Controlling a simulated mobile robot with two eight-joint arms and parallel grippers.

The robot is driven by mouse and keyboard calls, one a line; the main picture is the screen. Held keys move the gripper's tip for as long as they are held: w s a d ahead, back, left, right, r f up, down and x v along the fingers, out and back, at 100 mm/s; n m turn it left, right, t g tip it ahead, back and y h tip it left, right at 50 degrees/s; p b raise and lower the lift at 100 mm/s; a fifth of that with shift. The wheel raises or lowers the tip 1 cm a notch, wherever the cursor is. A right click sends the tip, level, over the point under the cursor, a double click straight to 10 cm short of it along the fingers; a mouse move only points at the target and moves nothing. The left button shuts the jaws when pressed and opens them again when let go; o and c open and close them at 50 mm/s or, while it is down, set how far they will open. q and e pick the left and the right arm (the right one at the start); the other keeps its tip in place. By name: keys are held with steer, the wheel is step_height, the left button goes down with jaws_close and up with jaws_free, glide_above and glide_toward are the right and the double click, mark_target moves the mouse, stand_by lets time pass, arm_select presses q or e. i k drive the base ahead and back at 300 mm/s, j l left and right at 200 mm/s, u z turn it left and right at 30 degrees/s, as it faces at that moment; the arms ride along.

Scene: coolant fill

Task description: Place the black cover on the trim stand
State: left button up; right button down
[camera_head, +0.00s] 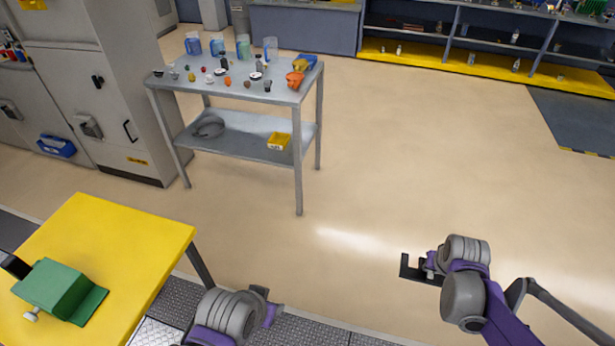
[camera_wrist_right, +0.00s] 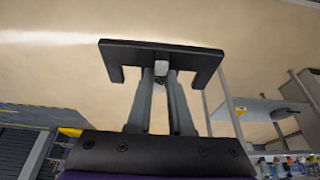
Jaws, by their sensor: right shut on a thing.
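The black cover is a wide, dark piece with a short leg at each end. It shows in the right wrist view (camera_wrist_right: 205,55) and small in the head view (camera_head: 405,266). My right gripper (camera_wrist_right: 161,75) is shut on the middle of the cover and holds it in the air over open floor; the gripper also shows in the head view (camera_head: 428,264). My left arm's wrist is at the bottom of the head view, but its fingers do not show. I cannot pick out the trim stand for certain in either view.
A yellow-topped table (camera_head: 120,240) with a green block-like fixture (camera_head: 55,288) is at the lower left. A grey two-level table (camera_head: 230,142) with jugs and small parts stands behind it, beside grey cabinets (camera_head: 115,75). Shelves line the back. The floor between is clear.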

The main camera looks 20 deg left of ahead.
mark_target(106, 233)
steer(key=i+u, duration=0.25)
steer(key=u, duration=0.15)
steer(key=i+u, duration=0.25)
steer(key=u, duration=0.2)
steer(key=i+l+u, duration=0.2)
steer(key=u, duration=0.2)
steer(key=i+u, duration=0.1)
steer(key=u, duration=0.3)
steer(key=i+u, duration=0.1)
steer(key=u, duration=0.65)
steer(key=i+l+u, duration=0.15)
steer(key=u, duration=0.2)
steer(key=i+u, duration=0.15)
steer(key=u, duration=0.2)
steer(key=i+l+u, duration=0.1)
steer(key=u, duration=0.3)
steer(key=i+l+u, duration=0.15)
steer(key=u, duration=0.2)
